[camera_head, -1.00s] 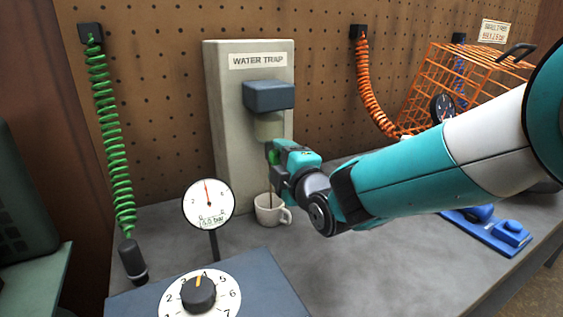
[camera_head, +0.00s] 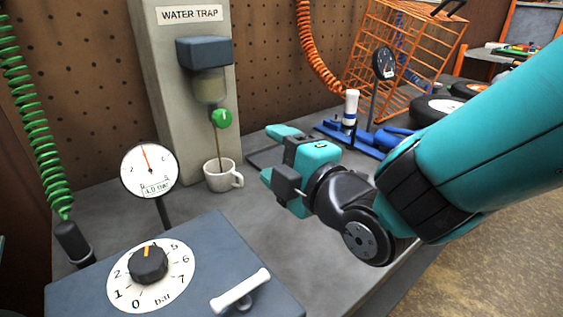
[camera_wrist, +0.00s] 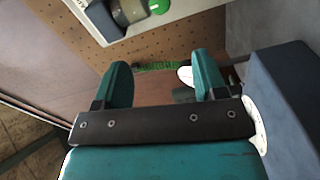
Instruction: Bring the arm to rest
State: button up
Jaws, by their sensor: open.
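My gripper (camera_head: 276,158) is in the air over the grey bench, to the right of the white cup and the water trap, touching neither. In the wrist view its two teal fingers (camera_wrist: 162,82) stand apart with nothing between them. My teal arm reaches in from the right of the head view. The water trap (camera_head: 160,90) stands against the pegboard with a green knob (camera_head: 222,118) below its bowl. A thin brown stream or tube runs from there down into the white cup (camera_head: 212,180).
A dial gauge (camera_head: 150,170) and a blue-grey box with a numbered knob (camera_head: 148,264) stand at front left. A blue fixture (camera_head: 350,138), an orange cage (camera_head: 400,50) and black wheels (camera_head: 436,108) are at the back right. Bare bench (camera_head: 240,207) lies in front of the cup.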

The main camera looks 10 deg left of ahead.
jog(key=shift+s+d, duration=0.35)
jog(key=shift+d, duration=0.05)
jog(key=s+d+r+m+g+h+p, duration=0.3)
jog(key=s+d+m+g+p, duration=0.1)
jog(key=s+d+m, duration=0.1)
jog(key=s+d+r+m+g+h+p, duration=0.3)
jog(key=d+m, duration=0.4)
jog(key=d, duration=0.3)
jog(key=s+d+r+m+g+h+p, duration=0.3)
jog(key=s+d+m+g+p, duration=0.1)
jog(key=s+d+m+p, duration=0.1)
jog(key=s+d+m, duration=0.1)
jog(key=s+d, duration=0.1)
jog(key=d, duration=0.1)
jog(key=shift+s+m+g+h, duration=0.25)
jog(key=shift+m+g+h, duration=0.05)
jog(key=shift+m, duration=0.1)
